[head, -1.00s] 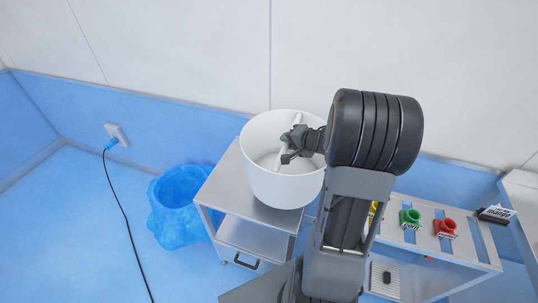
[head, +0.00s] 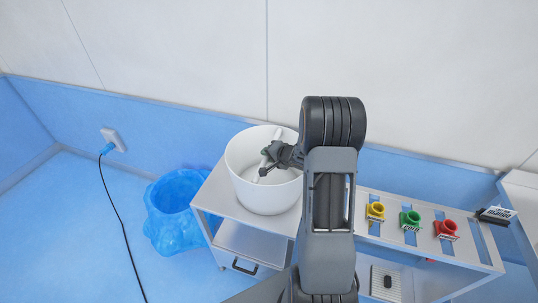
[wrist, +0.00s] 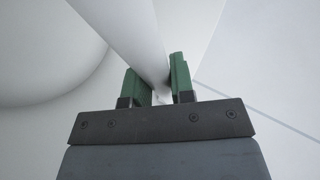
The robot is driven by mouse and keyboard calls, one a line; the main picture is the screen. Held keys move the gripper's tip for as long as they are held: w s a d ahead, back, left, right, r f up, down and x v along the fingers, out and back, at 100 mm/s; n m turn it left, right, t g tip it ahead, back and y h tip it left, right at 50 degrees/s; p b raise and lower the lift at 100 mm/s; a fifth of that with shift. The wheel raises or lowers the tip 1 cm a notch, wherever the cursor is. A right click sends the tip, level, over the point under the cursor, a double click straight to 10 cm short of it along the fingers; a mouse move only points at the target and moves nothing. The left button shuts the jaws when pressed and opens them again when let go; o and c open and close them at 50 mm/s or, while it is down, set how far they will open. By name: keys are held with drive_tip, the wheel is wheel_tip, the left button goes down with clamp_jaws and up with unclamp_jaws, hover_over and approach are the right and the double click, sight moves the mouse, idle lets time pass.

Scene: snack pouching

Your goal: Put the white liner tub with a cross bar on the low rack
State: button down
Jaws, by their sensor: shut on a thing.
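The white tub (head: 262,198) is round and deep, with a white cross bar (head: 276,134) over its opening. It appears upright over the top of the metal cart (head: 225,200); I cannot tell whether its base touches that top. My gripper (head: 266,168) reaches into the tub's mouth from the right and is shut on the cross bar. In the wrist view, the green-padded fingers (wrist: 160,84) stand on either side of the bar (wrist: 128,38), with the tub's pale inside behind. No rack can be told for certain apart from the cart and its lower level.
A blue bin (head: 172,215) stands left of the cart. To the right, a table holds yellow (head: 375,211), green (head: 410,219) and red (head: 445,229) fittings and a dark sign (head: 496,214). A black cable (head: 118,205) runs down from a wall socket (head: 113,138). The wall is close behind.

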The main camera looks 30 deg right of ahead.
drive_tip(key=c, duration=1)
unclamp_jaws()
